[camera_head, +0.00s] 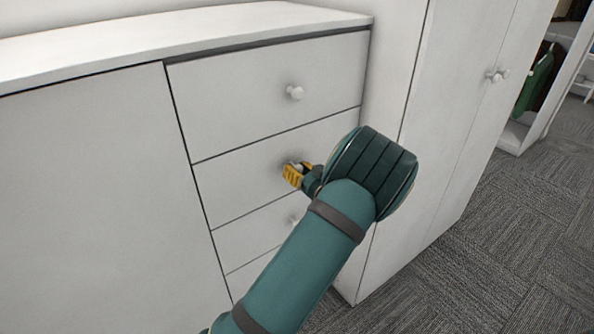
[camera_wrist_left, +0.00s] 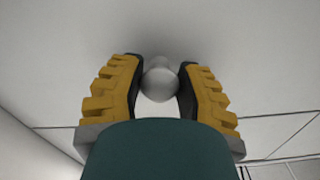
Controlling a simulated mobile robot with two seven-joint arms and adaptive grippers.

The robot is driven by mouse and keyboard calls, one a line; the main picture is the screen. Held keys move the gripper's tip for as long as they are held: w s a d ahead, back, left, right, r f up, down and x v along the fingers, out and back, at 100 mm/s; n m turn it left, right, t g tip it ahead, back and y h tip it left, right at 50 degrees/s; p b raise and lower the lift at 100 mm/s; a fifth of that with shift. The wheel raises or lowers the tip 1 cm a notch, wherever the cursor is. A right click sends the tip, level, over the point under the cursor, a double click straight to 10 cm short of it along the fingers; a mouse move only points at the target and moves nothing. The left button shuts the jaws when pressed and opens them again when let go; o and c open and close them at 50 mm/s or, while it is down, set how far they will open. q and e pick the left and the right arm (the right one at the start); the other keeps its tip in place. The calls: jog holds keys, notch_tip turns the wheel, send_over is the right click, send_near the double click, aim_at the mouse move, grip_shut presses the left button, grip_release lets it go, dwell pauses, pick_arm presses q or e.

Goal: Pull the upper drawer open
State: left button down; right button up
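A white chest has drawers stacked in a column. The top drawer (camera_head: 240,100) is closed, and its round white knob (camera_head: 295,92) is free. The second drawer (camera_head: 235,178) below it also looks flush with the front. My left gripper (camera_head: 295,172) is at the second drawer, with its yellow fingers at that drawer's knob. In the left wrist view the round knob (camera_wrist_left: 160,84) sits between the two fingers, and both dark pads appear to touch its sides. My left wrist hides the right part of this drawer. My right gripper is not in view.
Lower drawers continue below, with one knob (camera_head: 293,220) partly behind my left arm. A plain white panel (camera_head: 100,200) is to the left. A tall white cabinet (camera_head: 450,110) stands close on the right. Grey carpet (camera_head: 500,240) is open at lower right.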

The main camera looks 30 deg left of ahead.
pick_arm(q)
jog(key=p+v, duration=0.5)
jog(key=v, duration=2.3)
jog(key=shift+s+f, duration=0.3)
jog(key=shift+d, duration=0.15)
jog(key=c, duration=0.6)
grip_release()
jog(key=shift+w+r, duration=0.1)
